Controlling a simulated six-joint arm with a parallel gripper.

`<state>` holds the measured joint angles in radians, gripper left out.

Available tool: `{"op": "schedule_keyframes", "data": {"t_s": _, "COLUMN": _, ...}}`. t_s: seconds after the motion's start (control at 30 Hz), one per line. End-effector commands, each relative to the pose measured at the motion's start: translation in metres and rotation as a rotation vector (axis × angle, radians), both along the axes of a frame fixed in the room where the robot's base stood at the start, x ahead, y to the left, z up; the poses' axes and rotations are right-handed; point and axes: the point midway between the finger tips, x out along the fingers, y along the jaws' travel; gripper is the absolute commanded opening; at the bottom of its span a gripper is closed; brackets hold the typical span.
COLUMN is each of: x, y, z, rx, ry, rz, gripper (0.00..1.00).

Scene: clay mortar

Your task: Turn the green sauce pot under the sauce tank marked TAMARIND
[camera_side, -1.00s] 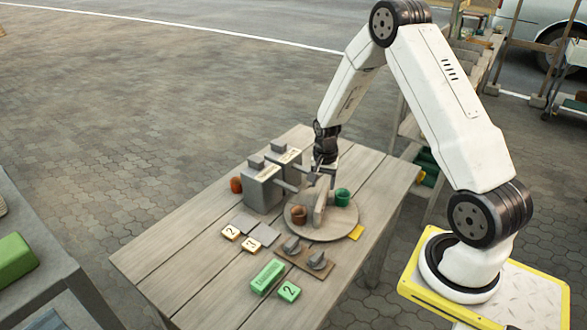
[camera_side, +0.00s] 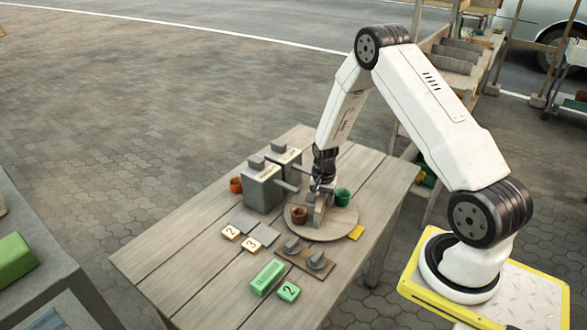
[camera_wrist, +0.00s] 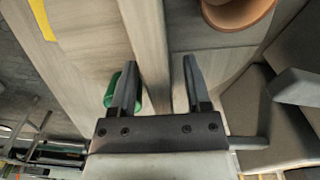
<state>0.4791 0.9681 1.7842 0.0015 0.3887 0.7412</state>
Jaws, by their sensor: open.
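A round turntable (camera_side: 325,232) lies on the wooden table with an upright bar (camera_side: 319,215) across its middle. The green pot (camera_side: 343,196) stands on it right of the bar and the brown pot (camera_side: 299,215) left of it. Two grey sauce tanks (camera_side: 263,190) (camera_side: 290,162) with spouts stand behind-left; their labels are too small to read. My gripper (camera_side: 321,194) is low over the bar. In the wrist view its open fingers (camera_wrist: 160,80) appear on either side of the bar (camera_wrist: 150,45); the green pot (camera_wrist: 113,86) is partly hidden behind the left finger, and the brown pot (camera_wrist: 238,14) is top right.
A yellow marker (camera_side: 355,232) lies at the turntable's right edge. Number tiles (camera_side: 252,244), a board with two grey knobs (camera_side: 305,257) and green blocks (camera_side: 267,277) lie at the front. An orange pot (camera_side: 236,185) stands left of the tanks. The table's left part is bare.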

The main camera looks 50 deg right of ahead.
Motion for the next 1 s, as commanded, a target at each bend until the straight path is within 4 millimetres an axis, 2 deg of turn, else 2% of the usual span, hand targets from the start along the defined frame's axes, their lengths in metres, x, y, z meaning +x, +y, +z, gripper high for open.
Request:
{"op": "schedule_keyframes", "data": {"t_s": 0.2, "x": 0.0001, "y": -0.0001, "z": -0.0094, "rx": -0.001, "ry": -0.001, "rz": 0.0, "gripper": 0.62}}
{"op": "schedule_keyframes", "data": {"t_s": 0.47, "x": 0.0001, "y": -0.0001, "z": -0.0102, "rx": -0.001, "ry": -0.001, "rz": 0.0, "gripper": 0.62}}
{"op": "schedule_keyframes", "data": {"t_s": 0.5, "x": 0.0001, "y": 0.0, "z": -0.0102, "rx": -0.001, "ry": -0.001, "rz": 0.0, "gripper": 0.59}}
{"op": "schedule_keyframes", "data": {"t_s": 0.57, "x": 0.0, "y": 0.0, "z": -0.0101, "rx": -0.001, "ry": -0.001, "rz": 0.0, "gripper": 0.4}}
{"op": "schedule_keyframes", "data": {"t_s": 0.6, "x": 0.0, "y": 0.0, "z": -0.0101, "rx": -0.001, "ry": -0.001, "rz": 0.0, "gripper": 0.27}}
{"op": "schedule_keyframes", "data": {"t_s": 0.7, "x": 0.0, "y": 0.0, "z": -0.01, "rx": -0.001, "ry": -0.001, "rz": 0.0, "gripper": 0.0}}
{"op": "schedule_keyframes", "data": {"t_s": 1.0, "x": 0.0002, "y": 0.0001, "z": -0.0099, "rx": -0.001, "ry": -0.001, "rz": 0.0, "gripper": 0.0}}
